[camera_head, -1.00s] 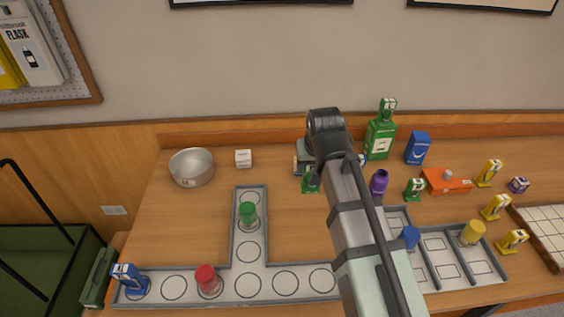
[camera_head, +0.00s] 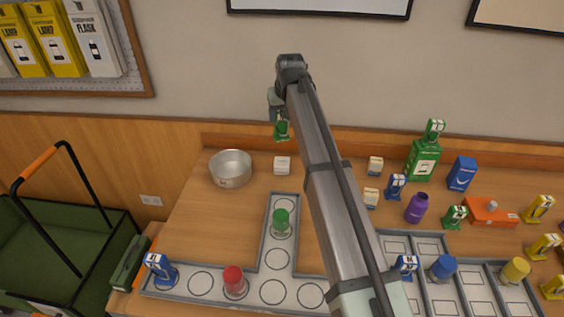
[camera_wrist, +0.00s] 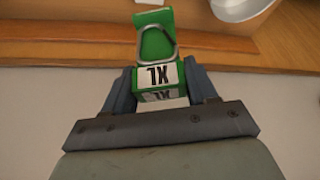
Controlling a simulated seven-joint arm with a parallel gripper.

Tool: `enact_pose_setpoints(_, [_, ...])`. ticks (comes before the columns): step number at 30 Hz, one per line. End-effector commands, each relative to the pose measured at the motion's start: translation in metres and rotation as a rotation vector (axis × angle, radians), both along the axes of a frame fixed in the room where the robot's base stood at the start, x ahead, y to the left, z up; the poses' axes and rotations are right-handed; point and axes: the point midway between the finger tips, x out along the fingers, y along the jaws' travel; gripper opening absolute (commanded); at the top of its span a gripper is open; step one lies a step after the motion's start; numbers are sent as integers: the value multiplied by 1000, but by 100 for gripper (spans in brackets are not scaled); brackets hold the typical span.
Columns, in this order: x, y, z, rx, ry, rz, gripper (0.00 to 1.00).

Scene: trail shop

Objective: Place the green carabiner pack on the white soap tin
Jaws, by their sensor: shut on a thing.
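My gripper (camera_head: 280,118) is shut on the green carabiner pack (camera_head: 282,131) and holds it in the air before the back wall. In the wrist view the pack (camera_wrist: 158,45) sits between the two fingers (camera_wrist: 160,88), its white label reading "XL". A small white box-shaped tin (camera_head: 282,165), apparently the white soap tin, stands on the table below the pack in the head view, with a visible gap. Two similar pale tins stand farther right, one toward the back (camera_head: 375,165) and one nearer (camera_head: 371,198).
A metal bowl (camera_head: 231,168) stands left of the white tin. A grey T-shaped tray (camera_head: 270,235) holds green and red jars.

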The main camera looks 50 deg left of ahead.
Motion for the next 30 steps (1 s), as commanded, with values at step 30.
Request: enact_pose_setpoints(30, [-1,-1,-99,-3,-20,56,5])
